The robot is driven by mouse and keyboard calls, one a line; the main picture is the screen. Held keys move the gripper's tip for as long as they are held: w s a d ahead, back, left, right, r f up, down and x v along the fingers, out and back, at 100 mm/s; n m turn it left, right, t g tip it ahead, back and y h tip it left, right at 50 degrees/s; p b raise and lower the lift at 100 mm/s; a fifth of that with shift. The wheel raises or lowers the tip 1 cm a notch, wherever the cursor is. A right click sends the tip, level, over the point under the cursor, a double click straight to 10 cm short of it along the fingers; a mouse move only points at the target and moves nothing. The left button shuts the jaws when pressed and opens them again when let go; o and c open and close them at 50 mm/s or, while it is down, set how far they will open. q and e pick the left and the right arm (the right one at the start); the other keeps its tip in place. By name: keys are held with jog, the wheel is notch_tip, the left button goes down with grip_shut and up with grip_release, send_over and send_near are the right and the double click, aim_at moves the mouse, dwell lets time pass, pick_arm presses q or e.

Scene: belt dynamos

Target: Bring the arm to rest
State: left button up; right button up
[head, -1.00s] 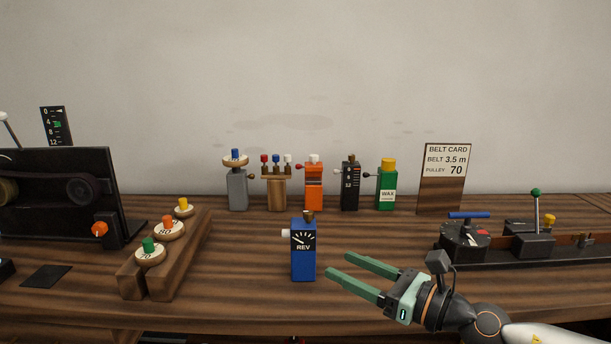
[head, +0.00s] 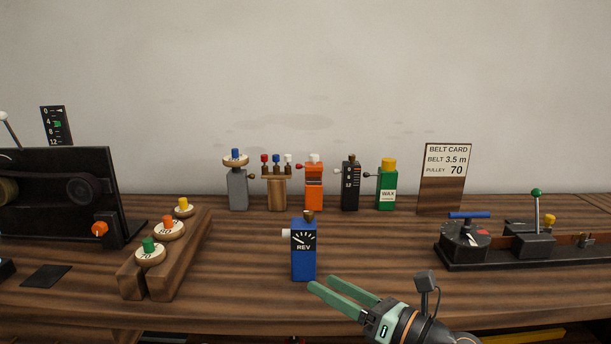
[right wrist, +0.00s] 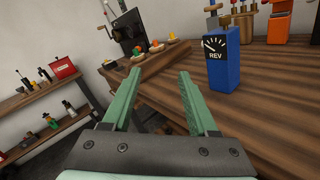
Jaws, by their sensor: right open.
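My right gripper (head: 322,283) is open and empty at the table's front edge, its green fingers pointing left. It sits low, to the front right of the blue REV box (head: 303,262), which stands upright on the table. In the right wrist view the two fingers (right wrist: 160,88) are spread with nothing between them, and the REV box (right wrist: 222,66) stands to their right. My left gripper does not show.
A wooden pulley rack (head: 165,285) stands at the left, near a black machine (head: 60,170). Several small devices line the back, beside the belt card (head: 445,160). A black lever bench (head: 510,260) is at the right. Shelves (right wrist: 40,125) show in the right wrist view.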

jog(key=s+d+f+m+h, duration=0.1)
jog(key=s+f+m+h, duration=0.25)
jog(key=f+m, duration=0.55)
jog(key=s+d+f+m+t+h, duration=0.15)
jog(key=s+f+m, duration=0.25)
jog(key=f+m, duration=0.55)
jog(key=s+d+f+m+h, duration=0.2)
jog(key=s+f+m+h, duration=0.15)
jog(key=f+m, duration=0.6)
jog(key=s+d+f+m+g+h, duration=0.1)
jog(key=s+d+f+m+g, duration=0.2)
jog(key=s+m, duration=0.35)
jog(key=s+d+f+m+g+h, duration=0.1)
jog(key=s+d+f+m+h, duration=0.1)
jog(key=s+d+f+m, duration=0.35)
notch_tip(320, 180, up, 7)
jog(key=s+p, duration=0.1)
jog(key=p, duration=0.7)
jog(key=shift+a, duration=0.3)
